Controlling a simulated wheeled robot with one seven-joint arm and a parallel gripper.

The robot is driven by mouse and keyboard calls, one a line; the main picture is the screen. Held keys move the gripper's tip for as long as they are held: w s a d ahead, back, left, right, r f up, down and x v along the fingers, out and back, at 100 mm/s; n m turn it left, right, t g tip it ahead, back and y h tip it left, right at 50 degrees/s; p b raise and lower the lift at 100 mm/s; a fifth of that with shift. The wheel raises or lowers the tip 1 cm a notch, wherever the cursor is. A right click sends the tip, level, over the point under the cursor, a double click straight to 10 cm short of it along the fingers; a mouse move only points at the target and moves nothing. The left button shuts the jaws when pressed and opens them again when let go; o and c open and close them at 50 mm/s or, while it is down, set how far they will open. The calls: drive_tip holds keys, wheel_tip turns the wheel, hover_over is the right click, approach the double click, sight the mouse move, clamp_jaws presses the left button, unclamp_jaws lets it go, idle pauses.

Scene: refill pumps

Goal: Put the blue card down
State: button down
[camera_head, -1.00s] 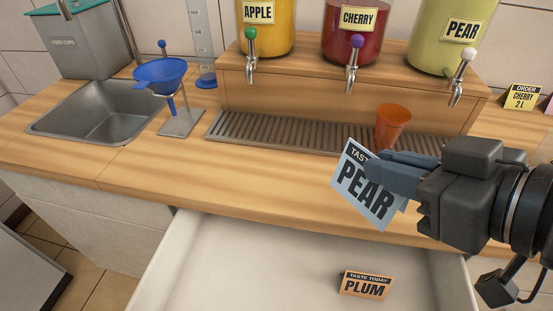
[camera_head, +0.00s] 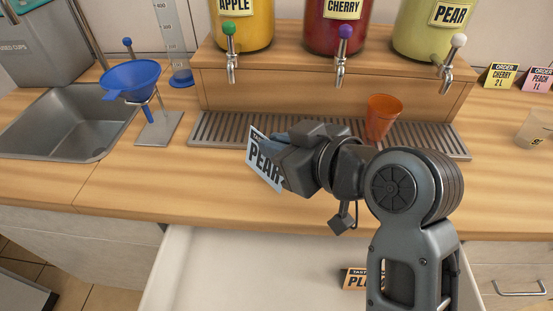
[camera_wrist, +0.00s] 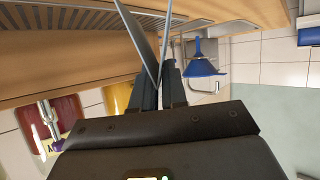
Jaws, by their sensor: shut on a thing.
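The blue card (camera_head: 261,162), printed "PEAR", is tilted over the wooden counter in front of the left part of the drip tray. My gripper (camera_head: 277,145) is shut on its upper right edge and hides part of it. I cannot tell whether its lower edge touches the counter. In the wrist view the card shows as thin grey-blue panels (camera_wrist: 136,30) between my gripper's fingers (camera_wrist: 158,88).
The drip tray (camera_head: 222,128) holds an orange cup (camera_head: 383,117) under the dispensers. A blue funnel (camera_head: 131,80) on a stand and the sink (camera_head: 62,125) are left. Below, an open drawer (camera_head: 225,265) holds an orange "PLUM" card (camera_head: 353,279), partly hidden.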

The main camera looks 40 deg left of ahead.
drive_tip(key=shift+a+f, duration=0.1)
drive_tip(key=shift+f, duration=2)
drive_tip(key=c, duration=1.1)
unclamp_jaws()
drive_tip(key=v, duration=1.2)
